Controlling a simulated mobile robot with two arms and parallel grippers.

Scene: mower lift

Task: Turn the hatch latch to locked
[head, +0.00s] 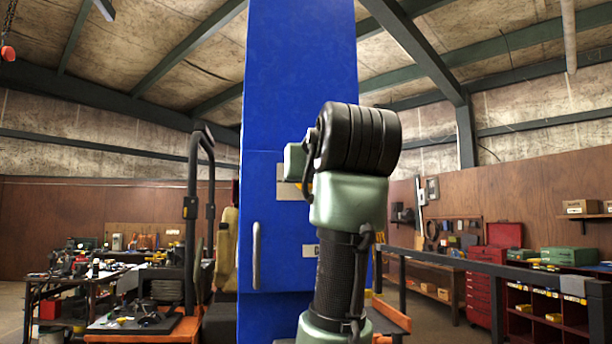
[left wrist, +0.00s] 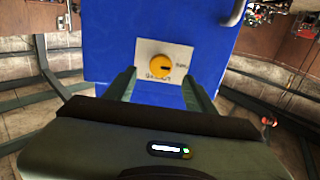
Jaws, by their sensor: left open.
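The hatch latch is a round yellow knob (left wrist: 158,66) on a pale plate (left wrist: 149,51) on the blue hatch panel. A short dark mark on the knob points right in the left wrist view, towards one of two small labels too blurred to read surely. In the head view the plate (head: 288,188) shows partly behind my arm, with a bit of yellow at its edge. My left gripper (left wrist: 160,86) is open and empty, its fingers apart on both sides below the knob, not gripping it. In the head view my arm hides most of that gripper. My right gripper is not in view.
The tall blue panel (head: 300,60) has a grey bar handle (head: 257,256) at lower left; it also shows in the left wrist view (left wrist: 234,12). A cluttered workbench (head: 95,278) stands left. A dark rail (head: 440,262) and red tool chest (head: 480,287) are on the right.

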